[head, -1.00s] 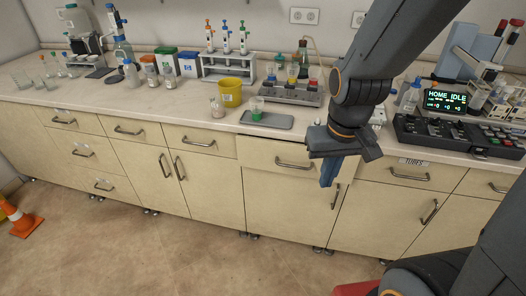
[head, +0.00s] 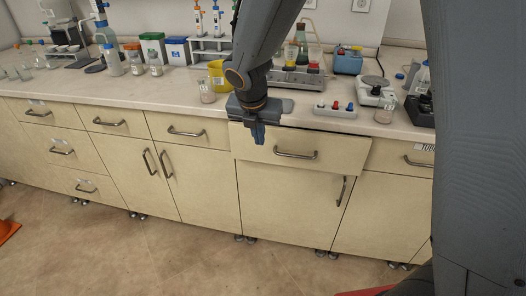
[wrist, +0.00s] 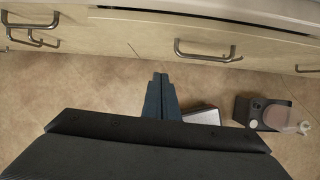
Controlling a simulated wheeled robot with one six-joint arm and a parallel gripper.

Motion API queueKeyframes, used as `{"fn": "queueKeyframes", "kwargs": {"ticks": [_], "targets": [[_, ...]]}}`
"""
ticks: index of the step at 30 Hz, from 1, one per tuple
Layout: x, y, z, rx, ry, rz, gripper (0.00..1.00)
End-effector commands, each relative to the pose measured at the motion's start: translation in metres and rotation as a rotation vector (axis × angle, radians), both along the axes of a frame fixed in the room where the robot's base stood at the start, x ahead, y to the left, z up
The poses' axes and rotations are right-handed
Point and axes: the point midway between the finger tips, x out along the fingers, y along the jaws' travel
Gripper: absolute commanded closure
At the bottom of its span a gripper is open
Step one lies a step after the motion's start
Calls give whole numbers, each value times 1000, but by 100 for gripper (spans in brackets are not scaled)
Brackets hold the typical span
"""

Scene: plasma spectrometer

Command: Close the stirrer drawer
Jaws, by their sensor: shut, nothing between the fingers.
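A pale wooden drawer (head: 340,153) with a metal bar handle stands slightly out from the neighbouring fronts, under the counter. I cannot read a label on it; my gripper may cover that part. In the wrist view its front (wrist: 270,42) and handle cross the top, with a dark gap above the front. My gripper (head: 258,138) is shut and empty, fingers pointing down, in front of the drawer's left end. Its fingertips also show in the wrist view (wrist: 160,78), below and left of the handle. I cannot tell whether they touch the front.
The counter (head: 150,100) above carries a beaker (head: 207,91), a yellow pot, a small box with coloured knobs (head: 335,110) and a balance (head: 376,92). A drawer labelled TUBES (head: 405,158) adjoins on the right.

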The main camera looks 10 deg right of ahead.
Motion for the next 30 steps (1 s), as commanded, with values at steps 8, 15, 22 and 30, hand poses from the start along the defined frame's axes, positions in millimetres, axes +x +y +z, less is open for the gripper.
{"fn": "queueKeyframes", "kwargs": {"ticks": [8,15,22,30], "targets": [[11,1,-25,-22,4,54,100],[28,-5,-69,-21,4,51,100],[49,-12,-95,-19,1,48,100],[74,-19,-94,-18,0,49,100]]}}
